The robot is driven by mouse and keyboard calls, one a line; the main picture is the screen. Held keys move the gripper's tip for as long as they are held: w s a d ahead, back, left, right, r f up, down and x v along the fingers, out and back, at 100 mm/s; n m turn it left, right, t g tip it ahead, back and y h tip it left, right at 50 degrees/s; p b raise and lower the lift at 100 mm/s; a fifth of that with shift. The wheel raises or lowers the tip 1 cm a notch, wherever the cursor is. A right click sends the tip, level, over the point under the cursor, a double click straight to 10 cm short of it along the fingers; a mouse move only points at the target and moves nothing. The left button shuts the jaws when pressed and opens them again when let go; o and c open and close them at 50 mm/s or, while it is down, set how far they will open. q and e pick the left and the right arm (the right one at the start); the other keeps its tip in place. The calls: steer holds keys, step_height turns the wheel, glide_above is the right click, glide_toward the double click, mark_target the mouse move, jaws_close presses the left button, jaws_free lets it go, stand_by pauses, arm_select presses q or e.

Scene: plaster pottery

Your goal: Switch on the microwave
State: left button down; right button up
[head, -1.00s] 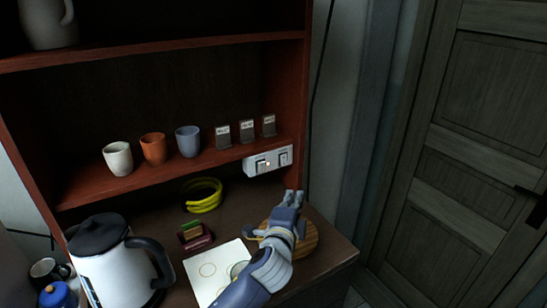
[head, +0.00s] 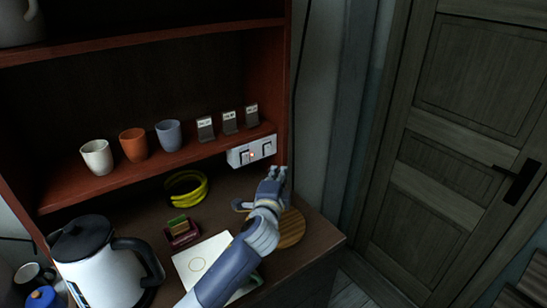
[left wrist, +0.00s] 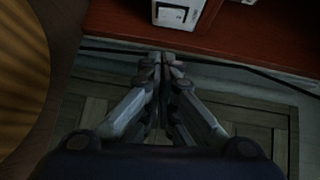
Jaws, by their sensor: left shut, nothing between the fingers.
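No microwave shows in these views. A white switch box (head: 251,151) with two switches and a small reddish light is fixed at the right end of the lower shelf's front edge. Part of a white switch box (left wrist: 181,12) shows at the top of the left wrist view. My left gripper (head: 278,171) is just below and to the right of the box in the head view. Its fingers are together and empty, also in the left wrist view (left wrist: 164,60), where the fingertips lie apart from the box in the picture. My right gripper is not in view.
A round wooden board (head: 291,228) lies under my left arm. A white kettle (head: 97,262), a yellow coil (head: 187,188) and a white sheet (head: 197,259) are on the counter. Several cups and small card holders stand on the lower shelf (head: 120,180). A closed door (head: 450,130) is at right.

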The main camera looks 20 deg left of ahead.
mark_target(268, 150)
arm_select(q)
steer(key=w+a+f+p, duration=0.1)
steer(key=w+a+p, duration=0.1)
steer(key=w, duration=0.5)
steer(key=shift+w+a, duration=0.4)
steer(key=shift+a, duration=0.5)
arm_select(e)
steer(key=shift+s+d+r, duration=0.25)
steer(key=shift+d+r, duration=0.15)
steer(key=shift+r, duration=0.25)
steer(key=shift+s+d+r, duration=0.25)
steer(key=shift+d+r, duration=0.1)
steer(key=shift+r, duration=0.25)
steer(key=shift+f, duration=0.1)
